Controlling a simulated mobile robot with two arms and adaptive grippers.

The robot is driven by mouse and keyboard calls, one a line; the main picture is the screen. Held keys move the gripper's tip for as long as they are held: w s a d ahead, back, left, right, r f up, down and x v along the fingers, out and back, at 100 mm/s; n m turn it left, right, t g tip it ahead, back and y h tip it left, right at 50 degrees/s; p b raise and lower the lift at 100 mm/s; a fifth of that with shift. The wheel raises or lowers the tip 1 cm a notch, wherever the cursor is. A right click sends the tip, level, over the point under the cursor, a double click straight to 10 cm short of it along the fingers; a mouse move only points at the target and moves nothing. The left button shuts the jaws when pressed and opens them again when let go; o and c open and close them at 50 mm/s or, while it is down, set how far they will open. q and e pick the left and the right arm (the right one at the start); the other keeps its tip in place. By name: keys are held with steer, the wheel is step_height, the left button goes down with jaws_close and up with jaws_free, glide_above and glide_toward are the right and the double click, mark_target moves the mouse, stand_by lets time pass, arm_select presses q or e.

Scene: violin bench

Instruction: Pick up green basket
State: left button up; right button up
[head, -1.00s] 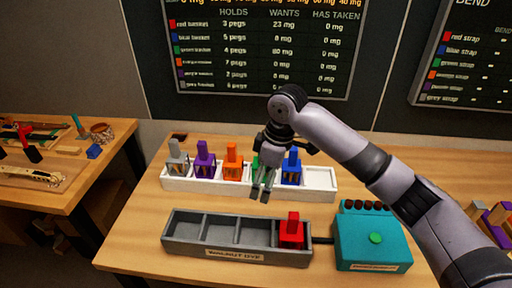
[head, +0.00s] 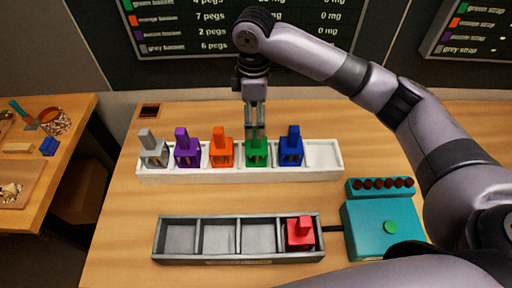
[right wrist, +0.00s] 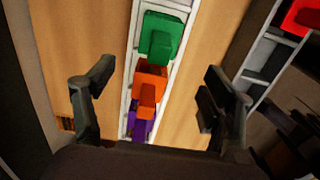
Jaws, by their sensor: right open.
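The green basket (head: 257,153) stands in the white rack (head: 322,156), between the orange basket (head: 221,152) and the blue basket (head: 290,149). My right gripper (head: 256,132) points down at the green basket, and its fingertips overlap the basket's handle in the head view. In the right wrist view the open fingers (right wrist: 157,84) are wide apart, with the green basket (right wrist: 160,36) ahead and the orange basket (right wrist: 149,86) between them in the picture. Nothing is held. I cannot tell the exact height over the handle. My left gripper does not show.
The grey basket (head: 153,153) and purple basket (head: 187,152) stand further left in the rack; its right slot is empty. A grey tray (head: 240,260) in front holds a red basket (head: 300,233) at its right end. A teal box (head: 378,232) stands beside it.

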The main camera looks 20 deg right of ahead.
mark_target(254, 129)
step_height(254, 129, down, 5)
steer(key=shift+w+f+p, duration=0.1)
steer(key=shift+f+p, duration=0.05)
steer(key=shift+p, duration=0.2)
steer(key=f, duration=0.1)
steer(key=f+p, duration=0.1)
steer(key=f, duration=0.2)
steer(key=shift+d+f+p, duration=0.3)
steer(key=shift+f+p, duration=0.05)
steer(key=shift+f, duration=0.35)
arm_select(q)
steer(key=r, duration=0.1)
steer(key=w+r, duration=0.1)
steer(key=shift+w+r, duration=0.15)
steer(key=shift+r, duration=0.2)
arm_select(e)
steer(key=shift+c, duration=0.2)
steer(key=c, duration=1.5)
